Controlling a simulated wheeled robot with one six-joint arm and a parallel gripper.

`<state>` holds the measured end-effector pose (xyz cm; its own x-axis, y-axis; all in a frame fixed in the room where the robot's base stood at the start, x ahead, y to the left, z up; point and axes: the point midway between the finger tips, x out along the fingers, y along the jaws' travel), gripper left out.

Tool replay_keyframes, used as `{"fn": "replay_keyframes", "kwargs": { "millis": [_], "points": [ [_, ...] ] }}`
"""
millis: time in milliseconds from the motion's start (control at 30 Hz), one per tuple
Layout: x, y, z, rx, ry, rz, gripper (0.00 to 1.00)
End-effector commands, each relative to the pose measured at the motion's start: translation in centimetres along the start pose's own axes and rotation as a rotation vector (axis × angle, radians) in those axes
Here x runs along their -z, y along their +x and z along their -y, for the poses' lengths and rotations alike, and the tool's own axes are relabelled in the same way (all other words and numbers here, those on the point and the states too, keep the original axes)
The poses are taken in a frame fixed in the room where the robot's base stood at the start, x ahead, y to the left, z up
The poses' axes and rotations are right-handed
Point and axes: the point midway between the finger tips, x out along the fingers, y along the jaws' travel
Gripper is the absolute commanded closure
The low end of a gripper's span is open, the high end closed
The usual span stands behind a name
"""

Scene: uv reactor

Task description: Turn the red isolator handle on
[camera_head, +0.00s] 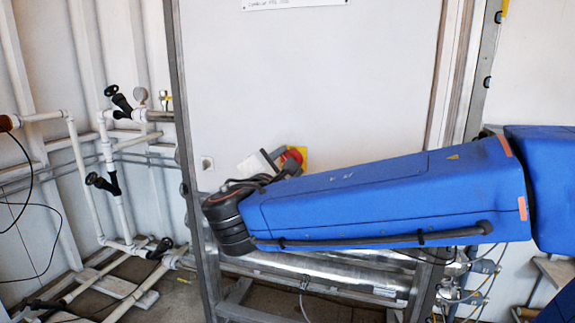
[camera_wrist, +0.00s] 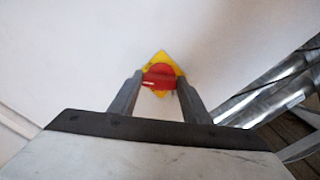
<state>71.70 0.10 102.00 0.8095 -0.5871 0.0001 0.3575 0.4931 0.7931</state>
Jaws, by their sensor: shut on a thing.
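The red isolator handle (camera_head: 291,156) sits on a yellow plate (camera_head: 303,153) on the white cabinet front. In the head view my blue arm and wrist hide part of it. In the wrist view the red handle (camera_wrist: 160,76) lies between the two fingers of my gripper (camera_wrist: 159,84), with the yellow plate (camera_wrist: 162,57) behind it, standing as a diamond. The fingers are shut on the handle from both sides. The handle's grip bar looks roughly level across the wrist picture. My gripper (camera_head: 277,158) is mostly hidden in the head view.
The white cabinet panel (camera_head: 310,80) stands in a metal frame (camera_head: 190,150). Silver cylinders (camera_head: 330,278) lie below it; they also show at the right of the wrist view (camera_wrist: 265,95). White pipes with black valves (camera_head: 105,183) stand at the left.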

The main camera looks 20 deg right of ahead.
Motion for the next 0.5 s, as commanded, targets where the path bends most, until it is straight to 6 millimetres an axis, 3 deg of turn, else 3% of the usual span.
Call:
{"fn": "replay_keyframes", "kwargs": {
  "millis": [433, 467, 500],
  "points": [
    [-0.02, 0.01, 0.07, 0.001, 0.009, 0.001, 0.79],
    [-0.02, 0.01, 0.07, 0.001, 0.009, 0.001, 0.54],
    [-0.01, 0.01, 0.07, 0.001, 0.009, 0.001, 0.45]
  ]
}}
